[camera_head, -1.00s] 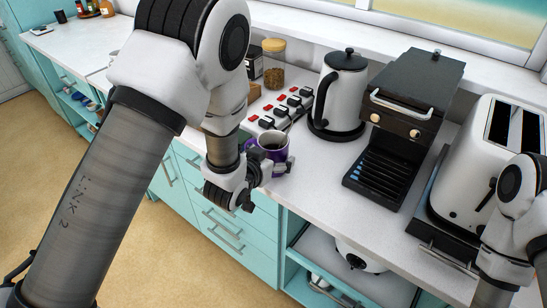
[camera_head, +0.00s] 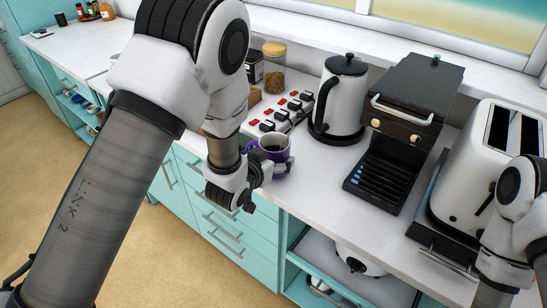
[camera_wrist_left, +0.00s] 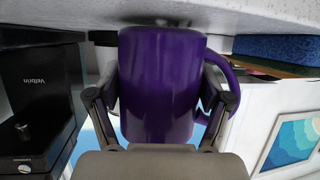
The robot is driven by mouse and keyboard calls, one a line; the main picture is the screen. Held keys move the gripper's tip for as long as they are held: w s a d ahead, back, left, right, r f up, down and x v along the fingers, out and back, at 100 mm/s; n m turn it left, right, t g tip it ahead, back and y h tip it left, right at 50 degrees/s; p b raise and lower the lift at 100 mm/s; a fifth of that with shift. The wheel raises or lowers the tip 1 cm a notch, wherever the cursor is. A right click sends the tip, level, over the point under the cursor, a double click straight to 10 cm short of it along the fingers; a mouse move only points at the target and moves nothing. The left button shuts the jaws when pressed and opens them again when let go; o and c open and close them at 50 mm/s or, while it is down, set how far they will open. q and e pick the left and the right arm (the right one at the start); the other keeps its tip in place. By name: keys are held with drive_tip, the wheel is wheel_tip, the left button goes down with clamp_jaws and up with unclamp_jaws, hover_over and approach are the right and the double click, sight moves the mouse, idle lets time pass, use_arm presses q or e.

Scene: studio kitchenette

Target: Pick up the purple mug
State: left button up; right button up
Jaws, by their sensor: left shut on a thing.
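The purple mug (camera_head: 267,156) is at the front edge of the counter, upright, with a pale rim and a dark inside. My left gripper (camera_head: 270,170) is shut on its body from the front, one finger on each side. In the left wrist view the mug (camera_wrist_left: 160,85) fills the middle between the fingers (camera_wrist_left: 160,105), with its handle on the right. That view is upside down, with the counter at the top. I cannot tell whether the mug's base touches the counter. My right arm shows at the right edge; its gripper is out of view.
A power strip (camera_head: 283,112) lies behind the mug. A kettle (camera_head: 340,100), a coffee machine (camera_head: 408,120) and a toaster (camera_head: 480,170) stand to the right. A jar (camera_head: 274,70) stands at the back. Drawers (camera_head: 225,230) lie below the counter (camera_head: 335,180).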

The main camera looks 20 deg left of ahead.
use_arm(q)
wheel_tip(320, 180, up, 3)
drive_tip(key=shift+s+r+p, duration=0.1)
drive_tip(key=shift+r+p, duration=0.05)
drive_tip(key=shift+p, duration=0.9)
drive_tip(key=s+d+r+p, duration=0.1)
drive_tip(key=s+p, duration=0.9)
drive_tip(key=s, duration=0.5)
drive_tip(key=shift+s+p, duration=0.4)
